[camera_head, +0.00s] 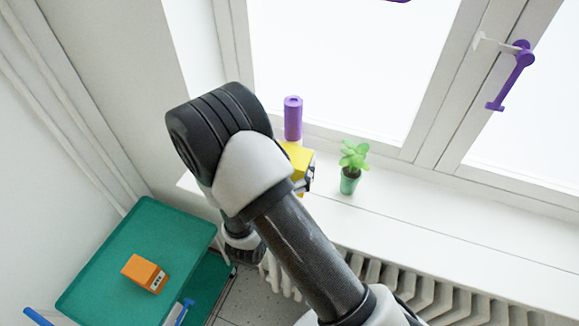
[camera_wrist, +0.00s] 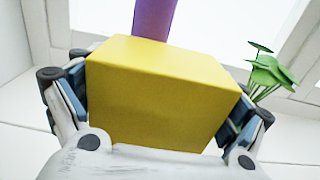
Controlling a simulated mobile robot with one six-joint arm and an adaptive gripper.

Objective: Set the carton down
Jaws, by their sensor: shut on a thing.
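A yellow carton (camera_wrist: 158,92) is between the two fingers of my gripper (camera_wrist: 155,105), which is shut on it from both sides. In the head view the yellow carton (camera_head: 298,155) shows partly behind my arm, over the white windowsill (camera_head: 400,205). My gripper (camera_head: 308,178) is mostly hidden there by the arm. The carton is between a purple cylinder (camera_head: 293,118) behind it and a green potted plant (camera_head: 349,168) to its right. I cannot tell whether its underside touches the sill.
A green cart (camera_head: 105,270) at the lower left carries an orange box (camera_head: 145,273) on its top. A ribbed radiator (camera_head: 440,290) runs below the sill. The window has a purple handle (camera_head: 512,80). The sill to the right of the plant is clear.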

